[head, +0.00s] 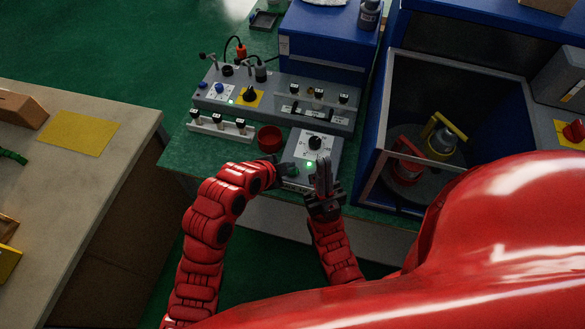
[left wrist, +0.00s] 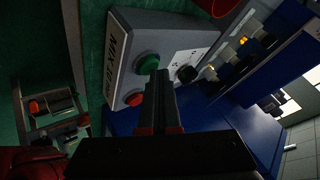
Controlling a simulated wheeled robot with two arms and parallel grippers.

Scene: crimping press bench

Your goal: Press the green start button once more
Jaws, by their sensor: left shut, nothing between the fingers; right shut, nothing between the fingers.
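The grey control box (head: 327,150) stands at the bench's front edge, with a black knob (head: 315,142) on a white dial and a lit green lamp (head: 309,164). In the left wrist view, the green button (left wrist: 148,63) sits beside a red button (left wrist: 134,99) and the black knob (left wrist: 187,74). My left gripper (head: 287,169) is shut and empty at the box's left front; its fingertips (left wrist: 161,74) appear right beside the green button. I cannot tell whether they touch it. My right gripper (head: 323,165) is shut, empty and upright before the box's right side.
A red cup (head: 270,138) stands left of the box. Behind are a rack of small bottles (head: 219,126) and a grey panel (head: 285,95) with knobs. A blue open-fronted cabinet (head: 376,130) stands to the right. Green floor lies between the bench and the left table (head: 100,105).

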